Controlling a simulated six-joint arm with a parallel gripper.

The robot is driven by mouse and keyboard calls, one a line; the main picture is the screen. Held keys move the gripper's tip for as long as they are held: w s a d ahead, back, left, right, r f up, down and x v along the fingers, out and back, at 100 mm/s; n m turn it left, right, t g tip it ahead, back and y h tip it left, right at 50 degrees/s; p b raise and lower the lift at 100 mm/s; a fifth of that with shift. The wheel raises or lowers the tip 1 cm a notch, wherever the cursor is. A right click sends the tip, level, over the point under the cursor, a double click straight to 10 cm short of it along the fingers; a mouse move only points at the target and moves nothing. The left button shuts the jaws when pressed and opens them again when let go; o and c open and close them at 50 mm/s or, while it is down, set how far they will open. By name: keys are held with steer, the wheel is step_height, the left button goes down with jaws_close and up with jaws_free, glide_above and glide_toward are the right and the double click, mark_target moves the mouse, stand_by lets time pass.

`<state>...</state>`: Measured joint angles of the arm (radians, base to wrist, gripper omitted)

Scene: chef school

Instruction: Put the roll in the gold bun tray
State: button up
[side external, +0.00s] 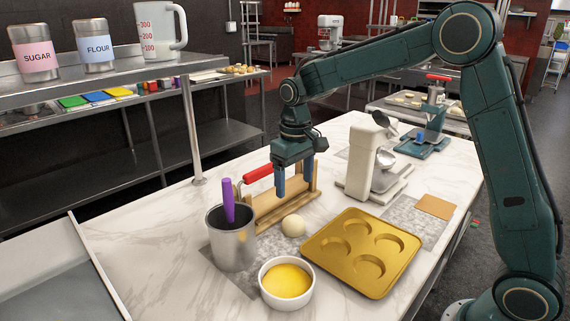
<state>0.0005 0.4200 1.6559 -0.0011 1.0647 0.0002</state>
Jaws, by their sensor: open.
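A pale round roll (293,226) sits on the marble counter between the metal pot and the gold bun tray. The gold bun tray (347,285) lies flat at the front right, and its several round cups look empty. My gripper (294,190) points down above and behind the roll, in front of the wooden rack. Its two fingers are apart, and I see nothing between them that it holds. The fingertips are higher in the picture than the roll and apart from it.
A metal pot (232,245) with a purple-handled tool (228,200) and a white bowl of yellow filling (287,283) stand left of the tray. A wooden rack (262,211) with a red-handled rolling pin (258,173) and a cream mixer (363,168) stand behind. Bare marble (150,240) lies at left.

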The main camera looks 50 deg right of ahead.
steer(key=s+r+t, duration=0.2)
steer(key=s+r, duration=0.3)
steer(key=s, duration=0.5)
steer(key=s+r+t, duration=0.2)
steer(key=s+r, duration=0.4)
steer(key=s, duration=0.4)
steer(key=s+f+t, duration=0.1)
steer(key=s+f, duration=0.1)
steer(key=s, duration=0.6)
steer(key=shift+s+f+t, duration=0.15)
steer(key=shift+s+t, duration=0.15)
steer(key=shift+c, duration=0.8)
steer(key=shift+w, duration=0.15)
